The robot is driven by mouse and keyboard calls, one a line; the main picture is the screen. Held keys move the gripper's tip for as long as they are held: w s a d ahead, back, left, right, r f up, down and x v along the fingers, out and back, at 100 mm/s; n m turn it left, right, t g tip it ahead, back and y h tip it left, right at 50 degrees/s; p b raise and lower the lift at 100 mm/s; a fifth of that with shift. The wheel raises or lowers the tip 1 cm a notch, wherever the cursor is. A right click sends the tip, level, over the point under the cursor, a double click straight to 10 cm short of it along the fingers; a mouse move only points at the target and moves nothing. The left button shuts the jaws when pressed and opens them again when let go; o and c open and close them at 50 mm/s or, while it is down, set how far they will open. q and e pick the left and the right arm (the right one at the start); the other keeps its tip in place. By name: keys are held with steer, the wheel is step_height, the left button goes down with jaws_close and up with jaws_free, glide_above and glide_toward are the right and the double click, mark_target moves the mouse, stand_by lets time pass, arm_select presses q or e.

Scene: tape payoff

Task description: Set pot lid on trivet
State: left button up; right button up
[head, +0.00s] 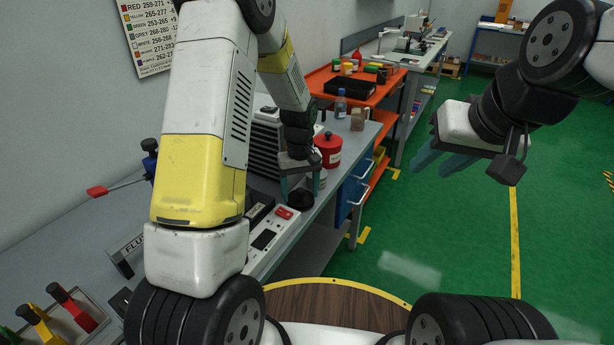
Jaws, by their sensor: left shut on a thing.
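My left gripper (300,192) reaches over the far part of the grey bench, pointing down. Its teal fingers stand apart on either side of a dark round piece, which I take to be the pot lid (300,201). The gripper is shut on it. I cannot tell whether its underside touches the bench. I cannot pick out the trivet clearly; it may be hidden by the lid or my arm. My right gripper (441,161) is open and empty, up in the air over the green floor at right.
A red canister (328,153) with a knob stands just right of my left gripper. A white device with a red switch (284,213) lies nearer on the bench. A blue-capped bottle (341,104) stands behind. Colored-handled tools (72,308) sit at lower left.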

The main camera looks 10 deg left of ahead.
arm_select(q)
steer(key=shift+f, duration=0.15)
steer(key=o, duration=1.5)
steer(key=shift+o, duration=0.5)
steer(key=shift+r, duration=3.5)
